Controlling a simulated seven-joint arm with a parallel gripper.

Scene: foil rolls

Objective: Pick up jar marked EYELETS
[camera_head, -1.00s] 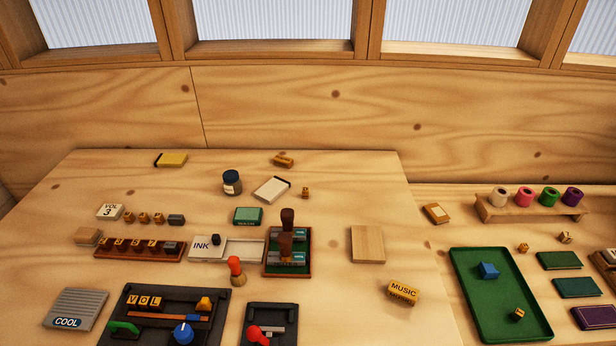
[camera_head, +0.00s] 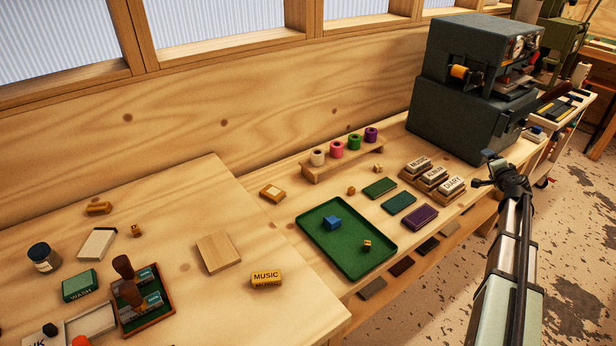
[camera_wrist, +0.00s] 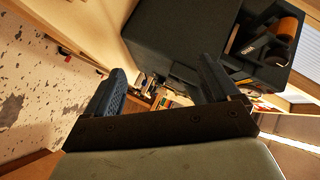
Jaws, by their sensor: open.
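No other jar is clear in view. My gripper (camera_head: 482,170) is at the right, beside the bench edge, far from this jar. In the wrist view my gripper (camera_wrist: 160,76) has its two fingers wide apart with nothing between them.
A large dark machine (camera_head: 470,90) stands on the bench near my gripper. A green tray (camera_head: 320,258), a rack of coloured rolls (camera_head: 340,165) and labelled blocks (camera_head: 432,175) lie between gripper and jar. A stamp stand (camera_head: 150,315) and white box (camera_head: 97,244) are near the jar.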

